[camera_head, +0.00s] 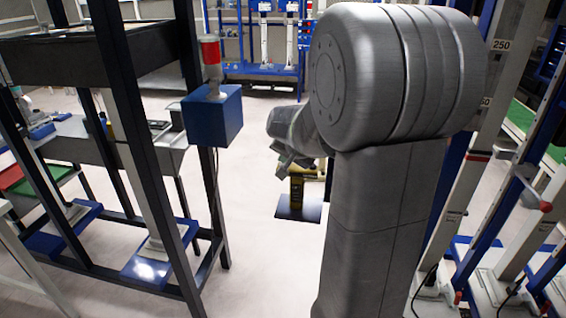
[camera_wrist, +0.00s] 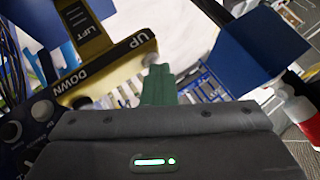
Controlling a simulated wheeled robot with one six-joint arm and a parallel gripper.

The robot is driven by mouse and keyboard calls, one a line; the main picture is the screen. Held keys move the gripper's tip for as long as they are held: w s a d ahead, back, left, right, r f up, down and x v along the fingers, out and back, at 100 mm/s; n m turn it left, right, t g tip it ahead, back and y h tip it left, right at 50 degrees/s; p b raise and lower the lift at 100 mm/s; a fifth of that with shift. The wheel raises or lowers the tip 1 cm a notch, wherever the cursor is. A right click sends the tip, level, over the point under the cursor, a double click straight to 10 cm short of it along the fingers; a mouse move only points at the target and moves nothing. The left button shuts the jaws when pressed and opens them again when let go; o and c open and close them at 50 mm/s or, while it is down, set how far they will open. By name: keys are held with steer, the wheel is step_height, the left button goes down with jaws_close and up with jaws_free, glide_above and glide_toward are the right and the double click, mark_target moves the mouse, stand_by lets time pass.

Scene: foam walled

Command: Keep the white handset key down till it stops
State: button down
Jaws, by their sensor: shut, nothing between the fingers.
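A yellow and black handset (camera_wrist: 108,66) fills the upper left of the wrist view, with the words LIFT, UP and DOWN on it. In the head view the handset (camera_head: 296,192) shows small, below my gripper. A small pale key (camera_wrist: 151,59) shows at its edge by the word UP, partly hidden. My gripper's green fingers (camera_wrist: 158,80) are closed together and empty, their tips right at this key. I cannot tell whether they touch it or how far it is down. In the head view my gripper (camera_head: 287,165) is partly hidden by my arm.
A blue box (camera_head: 212,114) with a red-topped lamp (camera_head: 210,50) stands left of my arm. A dark frame (camera_head: 125,110) fills the left side. Blue and white lift columns (camera_head: 500,210) stand at the right.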

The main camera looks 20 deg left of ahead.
steer(key=shift+r+p, duration=0.6)
steer(key=shift+r, duration=0.25)
step_height(320, 180, up, 5)
steer(key=p, duration=0.4)
stand_by(0.3)
